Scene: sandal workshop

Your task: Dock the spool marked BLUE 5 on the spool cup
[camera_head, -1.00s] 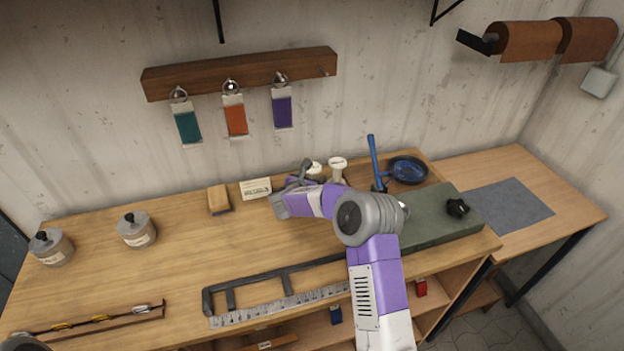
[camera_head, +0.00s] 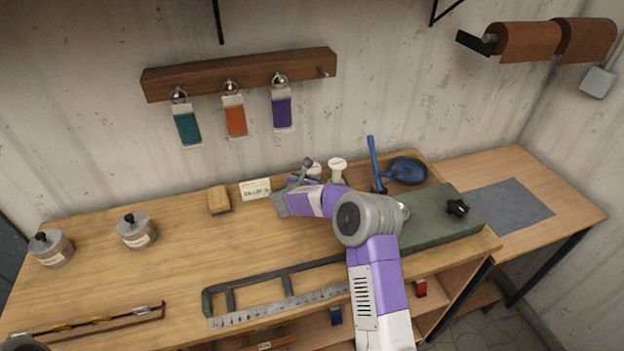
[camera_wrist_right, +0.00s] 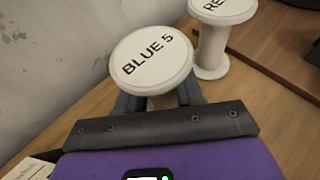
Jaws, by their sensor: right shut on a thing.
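The spool marked BLUE 5 (camera_wrist_right: 150,62) stands between the fingers of my right gripper (camera_wrist_right: 160,98) in the right wrist view, its round white top facing the camera. The gripper is shut on it below the top. In the head view the same white spool top (camera_head: 315,169) shows at the back of the bench, partly hidden by my right gripper (camera_head: 304,177). I cannot tell whether the spool's base touches the bench. I cannot surely pick out the spool cup. My left gripper is not clearly in view.
A second white spool, its mark starting RE (camera_wrist_right: 222,12), stands close to the right; it shows in the head view too (camera_head: 337,168). A card (camera_head: 255,190) and wooden block (camera_head: 218,199) lie left.

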